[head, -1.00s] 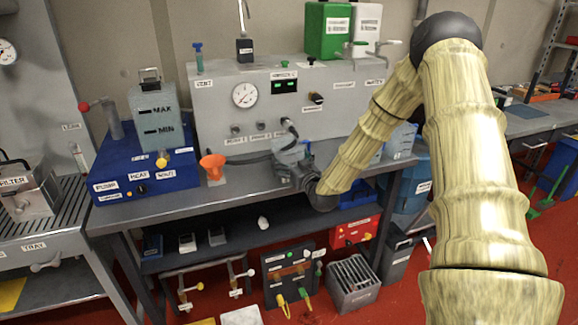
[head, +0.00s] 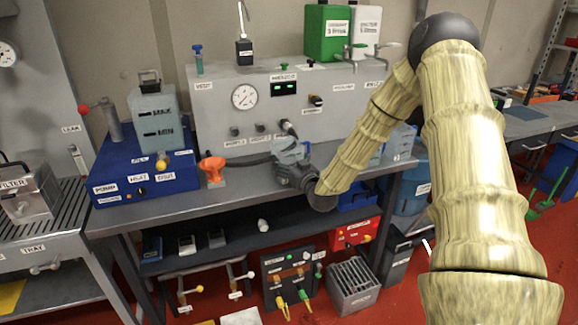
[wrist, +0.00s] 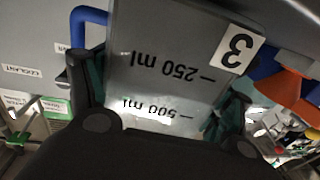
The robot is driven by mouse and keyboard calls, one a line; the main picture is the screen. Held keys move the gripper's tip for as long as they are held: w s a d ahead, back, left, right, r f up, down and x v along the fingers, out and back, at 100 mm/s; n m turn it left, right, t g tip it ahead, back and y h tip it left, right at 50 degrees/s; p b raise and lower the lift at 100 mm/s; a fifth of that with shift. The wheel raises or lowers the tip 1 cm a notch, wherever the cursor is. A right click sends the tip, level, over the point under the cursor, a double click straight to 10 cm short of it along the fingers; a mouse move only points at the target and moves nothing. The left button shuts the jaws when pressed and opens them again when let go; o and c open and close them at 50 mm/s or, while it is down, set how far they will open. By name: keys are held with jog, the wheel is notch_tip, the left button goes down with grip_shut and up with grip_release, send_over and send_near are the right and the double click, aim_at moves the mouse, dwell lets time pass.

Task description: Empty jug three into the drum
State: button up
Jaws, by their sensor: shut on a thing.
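Jug three is a grey, see-through jug (wrist: 165,65) with a "3" label, 250 ml and 500 ml marks and a blue handle; it fills the upper middle of the wrist view, its marks upside down there. My gripper (wrist: 160,105) is shut on it, one finger on each side. In the head view my gripper (head: 286,168) is over the bench, right of the orange funnel, and mostly hides the jug. A blue drum-like container (head: 412,188) stands at the bench's right end, partly hidden by my arm. I cannot tell the jug's contents.
An orange funnel (head: 212,168) stands on the grey bench (head: 240,190). A blue unit with a grey tank (head: 157,125) is at the left. A grey panel (head: 215,105) with gauge and hoses rises behind. Green (head: 327,35) and white (head: 366,32) containers with taps sit above it.

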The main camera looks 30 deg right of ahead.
aim_at(282, 145)
jog(key=shift+r+p, duration=0.95)
jog(key=shift+r, duration=0.95)
jog(key=shift+f, duration=0.1)
